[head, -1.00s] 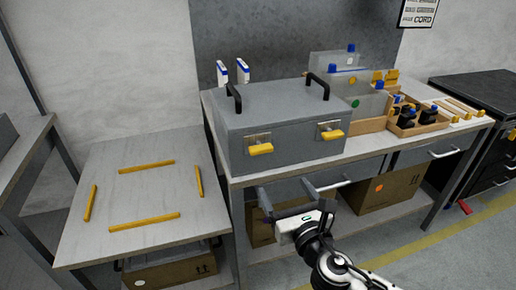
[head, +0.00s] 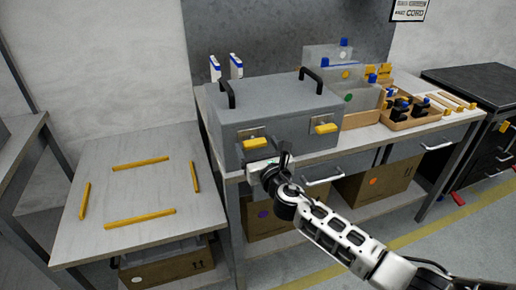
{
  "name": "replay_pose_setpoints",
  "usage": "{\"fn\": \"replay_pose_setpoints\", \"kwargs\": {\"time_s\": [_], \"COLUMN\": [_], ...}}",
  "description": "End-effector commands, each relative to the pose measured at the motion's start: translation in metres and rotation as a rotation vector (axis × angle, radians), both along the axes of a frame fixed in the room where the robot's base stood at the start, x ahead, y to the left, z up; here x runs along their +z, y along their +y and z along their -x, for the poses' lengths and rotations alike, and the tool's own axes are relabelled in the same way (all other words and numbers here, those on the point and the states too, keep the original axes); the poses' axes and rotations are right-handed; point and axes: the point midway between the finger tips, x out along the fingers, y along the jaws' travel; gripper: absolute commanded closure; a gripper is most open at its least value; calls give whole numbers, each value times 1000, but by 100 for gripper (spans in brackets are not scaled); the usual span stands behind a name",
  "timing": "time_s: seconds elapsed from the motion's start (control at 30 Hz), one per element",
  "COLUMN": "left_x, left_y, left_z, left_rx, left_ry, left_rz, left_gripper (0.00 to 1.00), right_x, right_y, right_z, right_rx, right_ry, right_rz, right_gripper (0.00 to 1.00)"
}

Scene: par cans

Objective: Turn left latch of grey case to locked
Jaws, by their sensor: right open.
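The grey case (head: 285,97) stands closed on the workbench, with two black handles on its lid. Its left latch (head: 255,144) is a yellow bar below a metal plate on the front face, lying nearly level. The right latch (head: 326,128) is a similar yellow bar, also nearly level. My right gripper (head: 266,162) is open, just below the left latch at the case's lower front edge. Its wrist partly hides the fingers, and I cannot tell whether they touch the latch. My left gripper is not in view.
Behind and right of the case stand grey bins and a wooden tray (head: 412,122) with dark bottles. A low table (head: 140,193) with yellow strips is at left. Cardboard boxes (head: 374,185) sit under the workbench (head: 345,151). The floor in front is clear.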

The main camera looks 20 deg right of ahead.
Motion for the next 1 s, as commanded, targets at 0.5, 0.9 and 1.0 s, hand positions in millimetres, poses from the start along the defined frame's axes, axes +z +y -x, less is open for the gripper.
{"fn": "replay_pose_setpoints", "kwargs": {"time_s": [0.5,0.9,1.0], "left_x": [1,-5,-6], "left_y": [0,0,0], "left_z": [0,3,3], "left_rx": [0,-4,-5], "left_ry": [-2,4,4], "left_rz": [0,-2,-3], "left_gripper": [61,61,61], "right_x": [0,-1,-1], "right_y": [0,0,0], "right_z": [0,1,1], "right_rx": [0,1,2], "right_ry": [0,5,8], "right_rz": [-3,-150,-229], "right_gripper": [65,65,65]}}
